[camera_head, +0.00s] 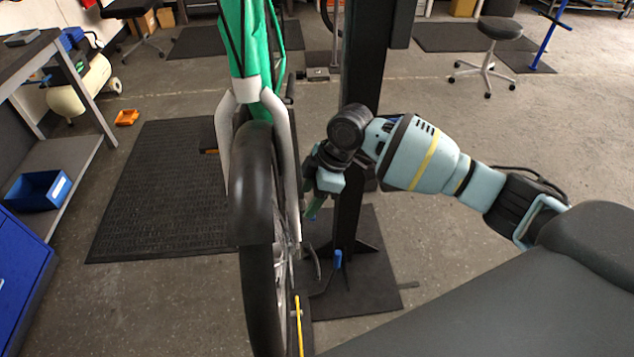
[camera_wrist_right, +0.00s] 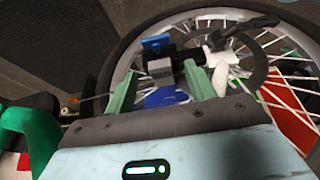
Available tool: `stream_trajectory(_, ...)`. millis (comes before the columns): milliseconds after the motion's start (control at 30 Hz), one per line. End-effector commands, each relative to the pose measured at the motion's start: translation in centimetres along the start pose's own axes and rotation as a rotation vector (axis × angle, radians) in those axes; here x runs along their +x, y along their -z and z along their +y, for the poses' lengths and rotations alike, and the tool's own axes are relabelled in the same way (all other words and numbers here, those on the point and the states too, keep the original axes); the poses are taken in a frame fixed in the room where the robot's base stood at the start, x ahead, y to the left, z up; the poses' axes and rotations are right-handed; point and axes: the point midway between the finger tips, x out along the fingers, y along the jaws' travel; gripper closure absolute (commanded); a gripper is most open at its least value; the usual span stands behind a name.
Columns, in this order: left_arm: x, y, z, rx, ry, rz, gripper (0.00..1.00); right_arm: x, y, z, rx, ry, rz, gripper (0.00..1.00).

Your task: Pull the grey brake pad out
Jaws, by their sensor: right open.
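In the right wrist view a small grey block (camera_wrist_right: 160,69), which looks like the grey brake pad, sits beside a dark brake part near the wheel hub. My right gripper (camera_wrist_right: 158,74) is open, with its two green fingers on either side of the grey block. I cannot tell whether either finger touches it. In the head view my right gripper (camera_head: 316,206) is at the right side of the bike's front wheel (camera_head: 257,290), low by the fork (camera_head: 287,140). The brake pad is hidden there. My left gripper is not in view.
A black stand post (camera_head: 357,90) rises close behind my right gripper, with its base plate (camera_head: 365,285) on the floor. The spoked wheel (camera_wrist_right: 120,62) and a red surface (camera_wrist_right: 285,120) lie close by. A workbench and blue bin (camera_head: 38,190) are at left.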

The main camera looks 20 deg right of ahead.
Motion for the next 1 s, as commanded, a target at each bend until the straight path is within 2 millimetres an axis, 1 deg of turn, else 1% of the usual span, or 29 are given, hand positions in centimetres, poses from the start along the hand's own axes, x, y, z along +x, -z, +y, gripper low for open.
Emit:
stream_trajectory(33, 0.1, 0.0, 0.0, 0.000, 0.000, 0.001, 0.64, 0.7, 0.0, 0.0, 0.002, 0.002, 0.000, 0.45)
stream_trajectory(200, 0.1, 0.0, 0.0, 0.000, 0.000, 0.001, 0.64, 2.1, 0.0, 0.0, 0.001, 0.001, -0.001, 0.45)
stream_trajectory(333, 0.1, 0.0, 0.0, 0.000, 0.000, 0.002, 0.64, 2.4, 0.0, 0.0, 0.001, -0.001, 0.000, 0.45)
stream_trajectory(567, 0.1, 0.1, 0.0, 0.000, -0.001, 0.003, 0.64, 2.4, 0.0, 0.0, 0.001, -0.001, 0.000, 0.45)
stream_trajectory(933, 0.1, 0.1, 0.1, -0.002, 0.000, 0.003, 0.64, 2.4, 0.0, 0.0, 0.001, 0.000, 0.000, 0.94)
stream_trajectory(967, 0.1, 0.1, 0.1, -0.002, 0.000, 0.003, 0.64, 2.4, 0.0, 0.0, 0.001, 0.000, 0.000, 0.74)
stream_trajectory(1000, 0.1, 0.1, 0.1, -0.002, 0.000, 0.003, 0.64, 2.4, 0.0, 0.0, 0.001, 0.000, 0.000, 0.79)
